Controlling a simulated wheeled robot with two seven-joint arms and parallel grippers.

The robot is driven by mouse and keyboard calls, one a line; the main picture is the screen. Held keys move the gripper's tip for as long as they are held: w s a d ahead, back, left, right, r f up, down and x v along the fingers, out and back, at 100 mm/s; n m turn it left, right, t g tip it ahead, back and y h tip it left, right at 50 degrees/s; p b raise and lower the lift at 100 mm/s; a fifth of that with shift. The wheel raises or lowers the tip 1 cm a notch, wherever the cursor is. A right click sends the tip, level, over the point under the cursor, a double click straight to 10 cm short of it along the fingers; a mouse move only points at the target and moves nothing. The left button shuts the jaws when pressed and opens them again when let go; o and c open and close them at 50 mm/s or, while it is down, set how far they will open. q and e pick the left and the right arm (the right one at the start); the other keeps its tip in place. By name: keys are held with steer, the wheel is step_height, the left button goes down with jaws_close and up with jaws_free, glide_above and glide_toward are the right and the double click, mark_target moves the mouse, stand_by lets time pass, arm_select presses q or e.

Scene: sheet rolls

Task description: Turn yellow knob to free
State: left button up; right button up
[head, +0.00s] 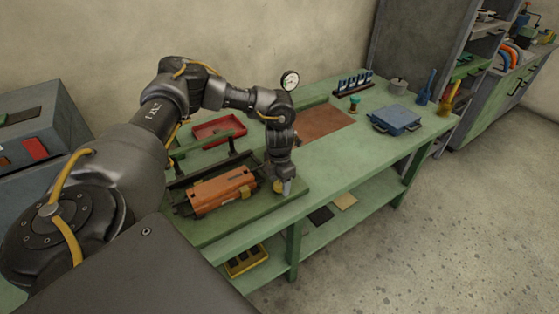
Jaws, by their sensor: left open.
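The yellow knob (278,186) is at the right end of an orange device (221,191) on the green bench (345,160). My left gripper (284,188) points down at the knob, its fingers right over or beside it. The gripper is open. The fingers partly cover the knob, and I cannot tell whether they touch it or which way it is turned. My right gripper is not in the view.
A red tray (219,127) lies behind the device. A gauge (290,80) stands behind my left wrist. A brown mat (325,124), a blue case (397,119) and a rack (354,84) are farther right. The front right bench top is clear.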

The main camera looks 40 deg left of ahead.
arm_select(q)
steer(key=c, duration=1)
steer(key=n+p, duration=0.1)
steer(key=n, duration=0.1)
steer(key=n+p, duration=0.1)
steer(key=n, duration=0.1)
steer(key=shift+r+n+p, duration=0.2)
steer(key=shift+n+p, duration=0.1)
steer(key=shift+p, duration=0.05)
steer(key=n+p, duration=0.2)
steer(key=n, duration=0.2)
steer(key=shift+n+p, duration=0.3)
steer(key=shift+p, duration=0.05)
steer(key=n+p, duration=0.3)
steer(key=n, duration=0.1)
steer(key=shift+w+n, duration=0.1)
steer(key=shift+n, duration=0.2)
steer(key=shift+a+n+p, duration=0.1)
steer(key=shift+n+p, duration=1.35)
steer(key=shift+n, duration=0.65)
